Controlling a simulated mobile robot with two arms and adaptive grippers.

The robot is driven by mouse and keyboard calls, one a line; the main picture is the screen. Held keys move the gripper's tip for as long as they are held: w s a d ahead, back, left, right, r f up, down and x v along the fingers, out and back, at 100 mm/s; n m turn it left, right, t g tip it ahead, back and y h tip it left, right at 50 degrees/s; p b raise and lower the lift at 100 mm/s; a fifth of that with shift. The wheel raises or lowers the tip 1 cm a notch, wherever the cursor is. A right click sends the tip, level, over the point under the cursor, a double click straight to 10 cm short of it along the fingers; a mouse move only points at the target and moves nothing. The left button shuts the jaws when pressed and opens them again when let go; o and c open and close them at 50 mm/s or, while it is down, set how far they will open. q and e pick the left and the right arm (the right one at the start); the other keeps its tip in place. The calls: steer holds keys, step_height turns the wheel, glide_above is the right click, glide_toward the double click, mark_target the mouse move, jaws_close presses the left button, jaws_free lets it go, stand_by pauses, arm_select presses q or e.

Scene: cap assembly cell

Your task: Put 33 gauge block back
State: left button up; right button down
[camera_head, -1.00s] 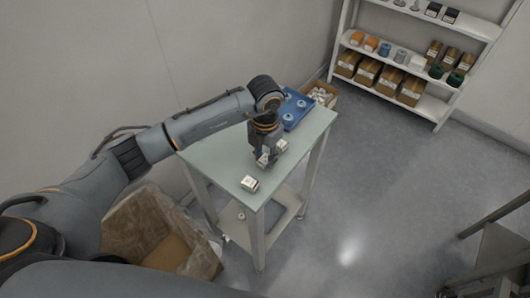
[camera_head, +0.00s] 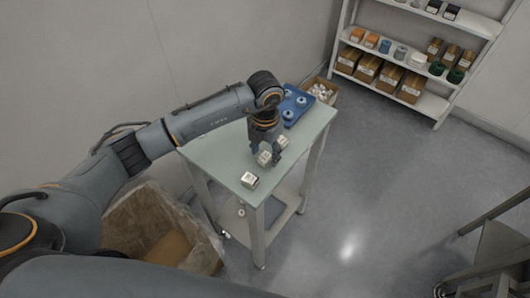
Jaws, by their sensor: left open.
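A small white block with dark marks (camera_head: 250,180) lies on the front part of the pale green table top (camera_head: 222,158). A second white block (camera_head: 264,158) is right at the fingers of my left gripper (camera_head: 271,157). The left gripper points down over the table and is open, with one dark finger showing just right of this block. I cannot tell whether the fingers touch it. A third white block (camera_head: 283,141) is just behind and right of the gripper, partly hidden. The numbers on the blocks are too small to read. My right gripper is out of view.
A blue tray (camera_head: 304,99) with round pale parts sits at the table's far end. A carton of white parts (camera_head: 320,91) stands behind it. A large open carton (camera_head: 150,225) stands left of the table. A shelf (camera_head: 425,62) with boxes and spools is at the back right.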

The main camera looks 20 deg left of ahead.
mark_target(265, 156)
arm_select(q)
step_height(265, 156, up, 11)
steer(key=b, duration=0.2)
steer(key=shift+r+b, duration=0.2)
steer(key=shift+b, duration=0.2)
